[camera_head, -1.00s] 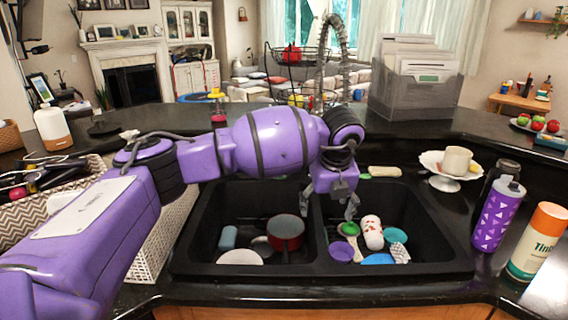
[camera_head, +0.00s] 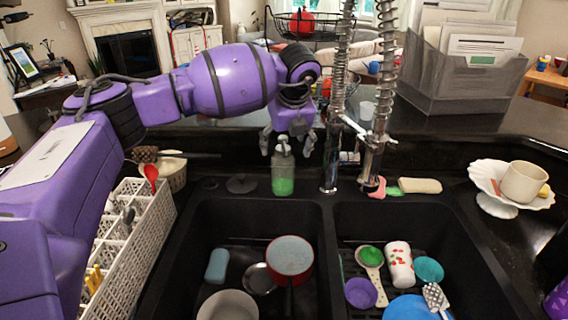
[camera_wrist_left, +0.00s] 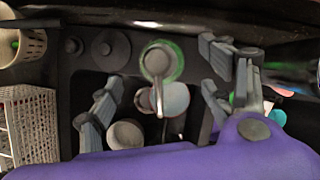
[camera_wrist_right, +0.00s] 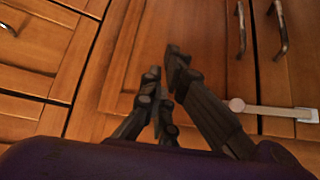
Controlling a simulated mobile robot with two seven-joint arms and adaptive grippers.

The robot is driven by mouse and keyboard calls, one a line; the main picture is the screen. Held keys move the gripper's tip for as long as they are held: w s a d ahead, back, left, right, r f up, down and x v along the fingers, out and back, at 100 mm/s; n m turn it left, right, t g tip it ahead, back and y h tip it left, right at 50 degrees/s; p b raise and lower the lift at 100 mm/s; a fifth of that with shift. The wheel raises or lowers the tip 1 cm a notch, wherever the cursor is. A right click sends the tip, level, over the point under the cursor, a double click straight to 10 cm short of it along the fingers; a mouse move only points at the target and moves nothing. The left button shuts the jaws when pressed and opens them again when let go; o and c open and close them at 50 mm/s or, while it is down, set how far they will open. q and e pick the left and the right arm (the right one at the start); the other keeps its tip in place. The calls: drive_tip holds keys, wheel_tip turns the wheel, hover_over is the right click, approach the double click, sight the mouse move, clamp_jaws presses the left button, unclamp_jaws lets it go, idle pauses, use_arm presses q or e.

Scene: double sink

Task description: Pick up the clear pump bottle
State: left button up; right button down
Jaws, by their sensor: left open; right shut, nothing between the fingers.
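The clear pump bottle (camera_head: 283,176) with green liquid stands upright on the black ledge behind the left basin, left of the faucet. My left gripper (camera_head: 288,146) is open above it, its fingers to either side of the pump head. In the left wrist view the bottle (camera_wrist_left: 161,62) shows from above, its spout crossing the space between the open fingers (camera_wrist_left: 155,105). I cannot tell whether the fingers touch it. My right gripper (camera_wrist_right: 165,75) shows only in the right wrist view, shut and empty in front of wooden cabinet doors.
The coiled-spring faucet (camera_head: 372,140) stands close right of the bottle. The left basin holds a red pot (camera_head: 290,257), a bowl and a blue sponge; the right basin holds several dishes. A white rack (camera_head: 128,240) stands left of the sink. A white dish (camera_head: 487,175) with a cup sits at the right.

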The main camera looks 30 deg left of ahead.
sight(283, 161)
use_arm(q)
drive_tip(key=shift+w+a+f, duration=0.1)
drive_tip(key=shift+a+f, duration=0.05)
drive_tip(key=shift+f, duration=0.3)
drive_tip(key=shift+w+a+f, duration=0.1)
drive_tip(key=shift+f, duration=0.4)
drive_tip(key=x, duration=0.5)
drive_tip(key=shift+f, duration=0.35)
drive_tip(key=shift+r, duration=0.1)
drive_tip(key=c, duration=1.5)
use_arm(e)
drive_tip(key=shift+s+r, duration=0.15)
drive_tip(key=shift+s, duration=0.1)
